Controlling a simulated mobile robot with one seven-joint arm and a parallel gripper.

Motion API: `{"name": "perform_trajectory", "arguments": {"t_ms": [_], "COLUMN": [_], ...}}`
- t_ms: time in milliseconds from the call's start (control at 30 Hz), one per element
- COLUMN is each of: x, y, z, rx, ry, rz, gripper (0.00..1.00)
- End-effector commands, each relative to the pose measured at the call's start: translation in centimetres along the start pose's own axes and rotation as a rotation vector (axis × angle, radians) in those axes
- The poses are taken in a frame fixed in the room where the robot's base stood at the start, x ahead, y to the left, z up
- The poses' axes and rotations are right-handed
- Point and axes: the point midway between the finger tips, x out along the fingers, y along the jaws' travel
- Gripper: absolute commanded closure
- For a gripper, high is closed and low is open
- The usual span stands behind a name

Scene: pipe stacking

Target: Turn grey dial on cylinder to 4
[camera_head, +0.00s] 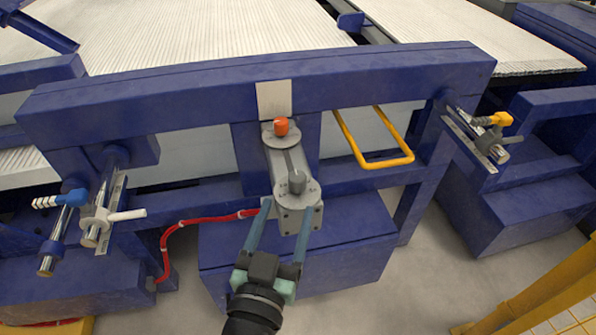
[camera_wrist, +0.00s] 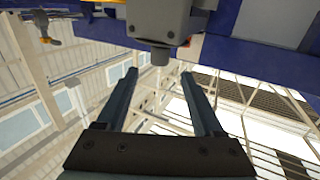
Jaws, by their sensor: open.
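A grey cylinder unit (camera_head: 284,165) is mounted on the front of a blue frame, below a small white plate. The grey dial (camera_head: 297,181) is a knob on the round disc at its near lower end. An orange knob (camera_head: 281,126) sits on the disc at the far upper end. My gripper (camera_head: 287,205) is open, its two long fingers pointing at the near end of the unit. In the wrist view the fingers (camera_wrist: 169,75) are apart and empty, with a grey knob (camera_wrist: 160,55) hanging just beyond the tips. Dial numbers are too small to read.
A yellow handle (camera_head: 388,162) projects to the right of the unit. A red hose (camera_head: 190,222) runs at the left. Valves with a white lever (camera_head: 127,215) and a yellow lever (camera_head: 501,119) flank the frame. A yellow rail (camera_head: 545,290) stands at lower right.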

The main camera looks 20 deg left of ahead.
Motion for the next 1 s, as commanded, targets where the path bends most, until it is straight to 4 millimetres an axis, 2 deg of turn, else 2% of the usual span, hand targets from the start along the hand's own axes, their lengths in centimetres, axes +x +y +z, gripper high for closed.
{"name": "perform_trajectory", "arguments": {"t_ms": [200,433,600,900,1000], "x": [4.2,7.3,8.3,8.5,8.5], "y": [-0.1,0.0,0.0,0.0,0.0], "z": [-0.3,-0.2,-0.1,0.0,-0.1], "rx": [0.002,0.002,0.001,0.001,0.001], "ry": [0.002,0.001,0.001,0.0,0.0], "rz": [0.0,0.0,0.0,0.0,0.0], "gripper": [0.31,0.31,0.31,0.31,0.47]}}
